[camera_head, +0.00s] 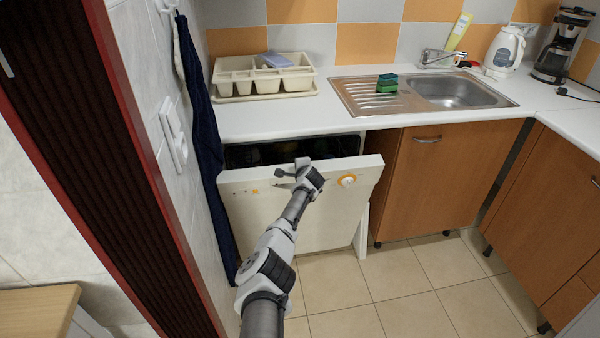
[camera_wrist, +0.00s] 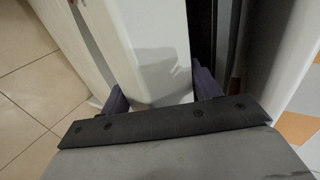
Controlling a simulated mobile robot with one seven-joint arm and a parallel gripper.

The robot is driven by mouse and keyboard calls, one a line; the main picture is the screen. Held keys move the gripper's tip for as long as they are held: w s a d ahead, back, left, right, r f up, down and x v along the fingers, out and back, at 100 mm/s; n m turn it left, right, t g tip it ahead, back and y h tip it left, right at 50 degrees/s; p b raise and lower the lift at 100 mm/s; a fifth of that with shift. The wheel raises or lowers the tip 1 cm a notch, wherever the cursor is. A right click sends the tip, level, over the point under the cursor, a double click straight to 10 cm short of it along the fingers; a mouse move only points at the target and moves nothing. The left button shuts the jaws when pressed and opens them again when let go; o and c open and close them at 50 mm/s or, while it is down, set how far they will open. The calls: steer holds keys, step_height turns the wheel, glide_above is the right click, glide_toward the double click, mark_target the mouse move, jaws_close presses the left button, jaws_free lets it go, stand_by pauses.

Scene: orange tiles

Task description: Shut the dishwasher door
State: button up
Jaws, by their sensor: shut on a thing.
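The dishwasher door (camera_head: 330,208) is a white panel under the counter at the left. It is partly open, with its top edge tilted out from the dark opening (camera_head: 270,152). My gripper (camera_head: 294,176) is at the top edge of the door, left of the orange-ringed knob. In the wrist view, my gripper (camera_wrist: 162,98) has its two dark fingers on either side of the white door (camera_wrist: 150,50) edge, shut on it. The fingertips are partly hidden behind the door in the wrist view.
A white counter (camera_head: 290,121) runs above the dishwasher, with a cream dish rack (camera_head: 262,88) on it. A dark blue cloth (camera_head: 203,140) hangs at the left beside the door. A wooden cabinet (camera_head: 430,180) stands at the right. Tiled floor (camera_head: 400,290) is free in front.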

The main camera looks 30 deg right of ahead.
steer(key=o, duration=1.1)
steer(key=shift+r, duration=0.2)
steer(key=shift+f, duration=0.1)
steer(key=shift+p+v, duration=0.3)
steer(key=shift+v, duration=0.45)
steer(key=v, duration=1.2)
steer(key=shift+b, duration=0.4)
steer(key=shift+a, duration=0.1)
